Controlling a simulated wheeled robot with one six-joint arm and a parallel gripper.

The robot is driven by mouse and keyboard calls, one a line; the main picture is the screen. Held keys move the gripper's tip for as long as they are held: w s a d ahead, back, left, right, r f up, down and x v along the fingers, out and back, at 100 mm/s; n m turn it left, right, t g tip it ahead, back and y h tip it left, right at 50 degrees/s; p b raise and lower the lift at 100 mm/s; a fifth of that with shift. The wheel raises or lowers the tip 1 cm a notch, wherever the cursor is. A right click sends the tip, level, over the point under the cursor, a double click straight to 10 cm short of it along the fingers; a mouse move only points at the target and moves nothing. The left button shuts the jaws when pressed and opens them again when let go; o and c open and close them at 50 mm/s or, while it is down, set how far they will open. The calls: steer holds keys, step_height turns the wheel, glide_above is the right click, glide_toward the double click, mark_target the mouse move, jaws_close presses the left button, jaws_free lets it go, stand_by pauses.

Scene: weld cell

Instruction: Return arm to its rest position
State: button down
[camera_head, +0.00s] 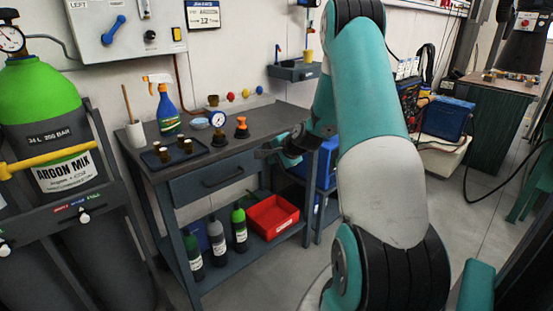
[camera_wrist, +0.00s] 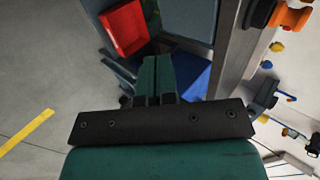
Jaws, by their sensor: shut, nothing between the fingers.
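My teal arm (camera_head: 365,90) rises on the right in the head view and bends down behind itself toward the bench. My gripper (camera_head: 264,153) hangs in front of the bench's right front corner, near the drawer. In the wrist view my gripper (camera_wrist: 156,62) shows its two fingers together, with nothing between them. Whether the gripper touches the bench edge cannot be told.
The workbench (camera_head: 262,117) carries a spray bottle (camera_head: 165,108), a gauge (camera_head: 217,119) and a tray (camera_head: 178,152) of small fittings. A red bin (camera_head: 272,216) and several bottles stand on its lower shelf. A gas cylinder rack (camera_head: 112,190) stands left. Floor in front is clear.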

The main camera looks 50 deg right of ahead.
steer(key=shift+s+r, duration=0.3)
steer(key=shift+s, duration=0.05)
steer(key=s+a+r+n+g+y+p, duration=0.15)
steer(key=a+r+n, duration=0.35)
steer(key=a, duration=0.5)
steer(key=a+r+n+g+y+p, duration=0.15)
steer(key=a+r+n, duration=0.35)
steer(key=a, duration=0.5)
steer(key=s+a+r+n+g+y+p, duration=0.1)
steer(key=a+r+n+y+p, duration=0.15)
steer(key=a+r, duration=0.65)
steer(key=s+a+r+n+g+p, duration=0.2)
steer(key=s+a+n, duration=0.5)
steer(key=s, duration=0.4)
steer(key=s+a+r+n+g+p, duration=0.2)
steer(key=s+a+r+n+g, duration=0.1)
steer(key=s+a+n, duration=0.4)
steer(key=s+a+r, duration=0.1)
steer(key=s+a, duration=0.1)
steer(key=s, duration=0.2)
steer(key=shift+s+a+r, duration=0.15)
